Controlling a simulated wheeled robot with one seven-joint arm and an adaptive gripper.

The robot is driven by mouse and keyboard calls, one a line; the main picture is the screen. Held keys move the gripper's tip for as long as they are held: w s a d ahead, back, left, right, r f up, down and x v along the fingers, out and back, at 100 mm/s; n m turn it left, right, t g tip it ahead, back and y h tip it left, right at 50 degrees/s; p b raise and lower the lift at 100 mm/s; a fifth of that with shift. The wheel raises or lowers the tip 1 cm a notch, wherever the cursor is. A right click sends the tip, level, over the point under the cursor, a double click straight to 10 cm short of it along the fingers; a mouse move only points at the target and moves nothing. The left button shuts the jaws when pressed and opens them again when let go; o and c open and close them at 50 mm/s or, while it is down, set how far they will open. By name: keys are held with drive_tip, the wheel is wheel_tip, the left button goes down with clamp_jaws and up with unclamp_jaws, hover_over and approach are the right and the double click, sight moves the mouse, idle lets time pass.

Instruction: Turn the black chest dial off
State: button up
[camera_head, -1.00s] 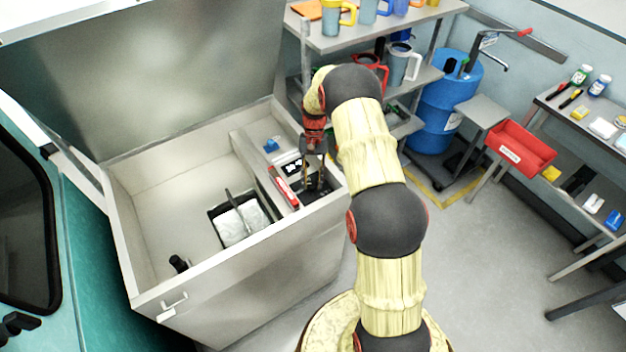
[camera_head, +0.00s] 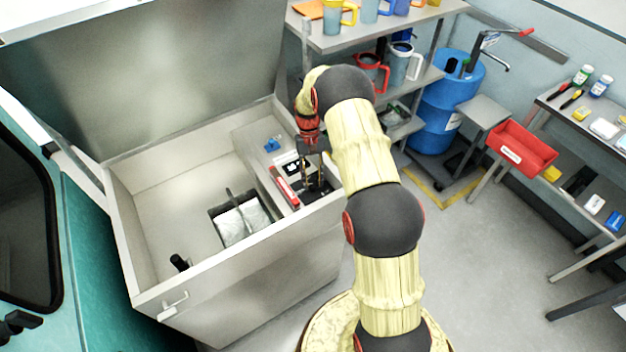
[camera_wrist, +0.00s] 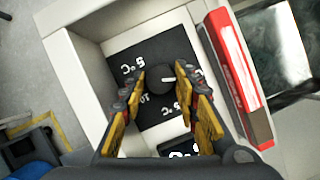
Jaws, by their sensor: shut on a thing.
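The black chest dial (camera_wrist: 158,86) is a round knob with a white pointer line, set on a black plate (camera_wrist: 148,48) with white markings. In the wrist view the pointer aims to the right. My gripper (camera_wrist: 157,88) has its two yellow-padded fingers on either side of the knob, shut on it. In the head view my gripper (camera_head: 314,180) reaches down into the right-hand compartment of the open metal chest (camera_head: 240,262), and the dial is mostly hidden by the fingers.
A red and white object (camera_head: 284,186) lies close beside the dial plate. A black display (camera_head: 294,167) and a blue item (camera_head: 272,145) are in the same compartment. The chest's walls surround the gripper. A black basket with a silvery package (camera_head: 242,222) sits in the large compartment.

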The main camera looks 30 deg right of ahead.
drive_tip(key=o, duration=1.1)
drive_tip(key=shift+o, duration=0.2)
drive_tip(key=shift+r, duration=0.1)
drive_tip(key=v, duration=1.1)
drive_tip(key=shift+r, duration=0.4)
drive_tip(key=shift+w, duration=0.15)
